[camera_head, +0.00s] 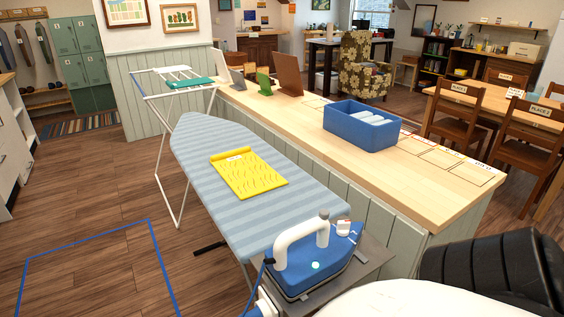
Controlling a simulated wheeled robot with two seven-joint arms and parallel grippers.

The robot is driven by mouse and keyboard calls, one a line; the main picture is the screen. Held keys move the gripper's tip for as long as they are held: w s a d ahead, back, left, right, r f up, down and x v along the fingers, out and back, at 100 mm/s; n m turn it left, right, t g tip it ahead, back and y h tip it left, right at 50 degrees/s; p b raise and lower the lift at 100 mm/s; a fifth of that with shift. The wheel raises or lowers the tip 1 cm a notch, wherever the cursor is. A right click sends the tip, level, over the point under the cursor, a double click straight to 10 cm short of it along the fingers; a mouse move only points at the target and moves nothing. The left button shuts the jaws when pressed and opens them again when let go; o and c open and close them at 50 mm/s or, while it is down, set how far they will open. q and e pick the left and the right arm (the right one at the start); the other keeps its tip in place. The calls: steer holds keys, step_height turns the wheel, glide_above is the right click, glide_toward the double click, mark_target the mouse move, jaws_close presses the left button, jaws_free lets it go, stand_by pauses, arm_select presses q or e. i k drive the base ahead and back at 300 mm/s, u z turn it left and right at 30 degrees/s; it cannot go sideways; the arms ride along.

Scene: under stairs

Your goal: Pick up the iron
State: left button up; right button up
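The iron (305,273) is in the lower middle of the head view. It has a blue body and a thick white handle arching over its top. It rests upright on a grey plate (372,264) at the near end of the ironing board (212,142), which has a blue striped cover. A blue cord shows at its left side. I make out no gripper fingers in this view, and nothing is seen holding the iron. The bottom edge cuts off what lies nearer to me.
A white drying rack (176,95) stands behind. Blue tape (88,239) marks open floor at left.

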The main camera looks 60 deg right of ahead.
mark_target(308, 255)
steer(key=i, duration=2.2)
steer(key=z, duration=3.8)
